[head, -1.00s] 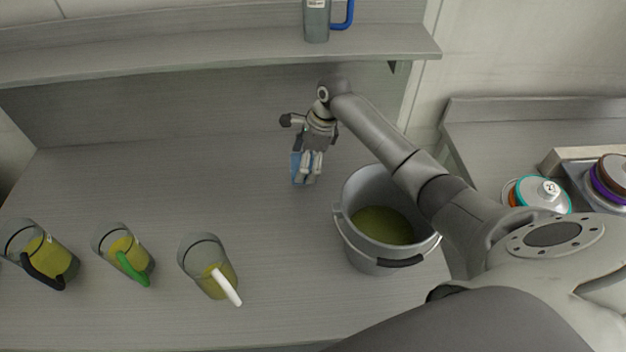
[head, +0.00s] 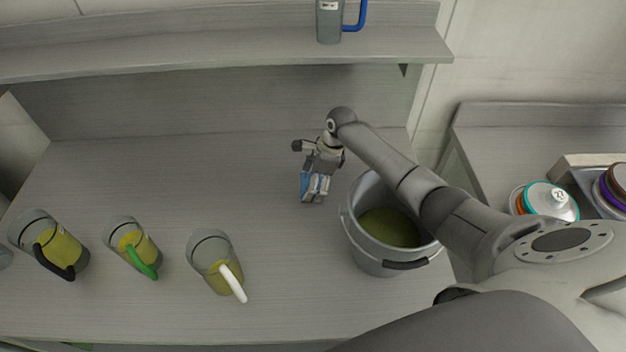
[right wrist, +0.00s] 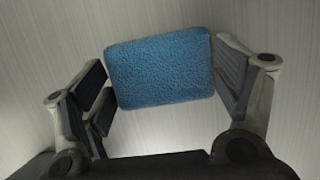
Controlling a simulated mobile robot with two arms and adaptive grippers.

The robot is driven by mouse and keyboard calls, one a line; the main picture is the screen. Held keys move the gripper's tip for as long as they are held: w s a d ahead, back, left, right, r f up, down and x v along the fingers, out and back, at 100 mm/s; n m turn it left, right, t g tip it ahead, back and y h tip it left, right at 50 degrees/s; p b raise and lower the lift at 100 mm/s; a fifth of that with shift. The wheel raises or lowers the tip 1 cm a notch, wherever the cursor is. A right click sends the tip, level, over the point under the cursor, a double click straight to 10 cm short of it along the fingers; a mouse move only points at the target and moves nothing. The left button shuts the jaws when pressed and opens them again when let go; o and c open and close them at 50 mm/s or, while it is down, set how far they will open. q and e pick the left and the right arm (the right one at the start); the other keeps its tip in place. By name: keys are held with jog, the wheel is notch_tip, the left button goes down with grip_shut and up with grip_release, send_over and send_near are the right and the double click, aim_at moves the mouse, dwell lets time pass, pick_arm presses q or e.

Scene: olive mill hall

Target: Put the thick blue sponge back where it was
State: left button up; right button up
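The thick blue sponge (right wrist: 160,69) fills the space between the fingers of my right gripper (right wrist: 165,85) in the right wrist view, with a finger against each side. In the head view my right gripper (head: 317,190) points down over the middle of the grey worktop, left of the bucket. Only slivers of the blue sponge (head: 305,183) show there beside and between the fingers. Whether the sponge touches the worktop or hangs just above it, I cannot tell. My left gripper is out of view.
A grey bucket (head: 359,240) with green-yellow liquid stands close right of my gripper. Jugs with black (head: 52,262), green (head: 141,262) and white (head: 232,283) handles stand at left. A blue-handled jug (head: 329,22) is on the shelf (head: 230,55) above. The worktop's left-middle (head: 190,185) is clear.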

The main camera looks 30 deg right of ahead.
jog(key=shift+o, duration=1.3)
jog(key=v, duration=1.2)
jog(key=shift+b, duration=0.3)
jog(key=shift+r, duration=0.15)
